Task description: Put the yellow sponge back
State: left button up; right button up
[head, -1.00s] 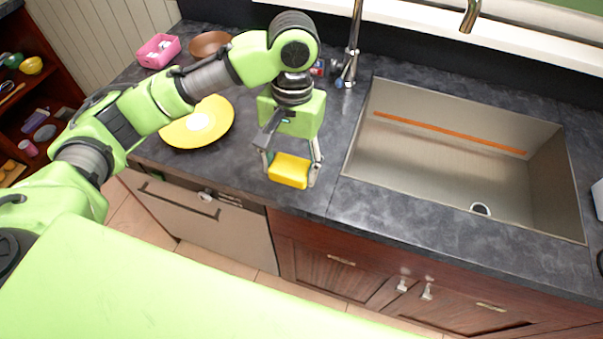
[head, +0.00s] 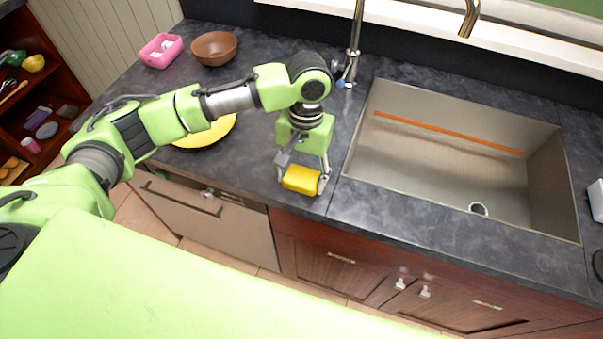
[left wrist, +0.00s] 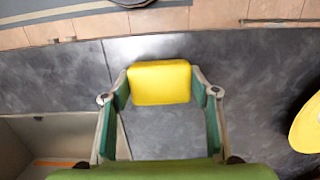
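The yellow sponge (head: 300,180) is between the fingers of my left gripper (head: 304,178), over the dark countertop just left of the sink (head: 460,150). In the left wrist view the sponge (left wrist: 160,82) sits between both fingertips (left wrist: 160,92), which are shut on its two sides. Whether it is clear of the counter is hard to tell, though it seems held above it. My right gripper is not in view.
A yellow plate (head: 207,134) lies left of my left gripper, partly hidden by my arm. A pink basket (head: 160,51) and a brown bowl (head: 214,48) stand at the back left. The faucet (head: 352,45) rises behind the sink. An orange strip (head: 450,133) shows in the sink.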

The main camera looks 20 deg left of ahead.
aim_at(304, 172)
pick_arm(q)
jog(key=o, duration=0.3)
jog(key=shift+r, duration=0.35)
jog(key=r, duration=0.4)
jog(key=w+r+b, duration=0.1)
jog(key=r, duration=0.6)
jog(key=shift+w+r, duration=0.2)
jog(key=shift+r, duration=0.1)
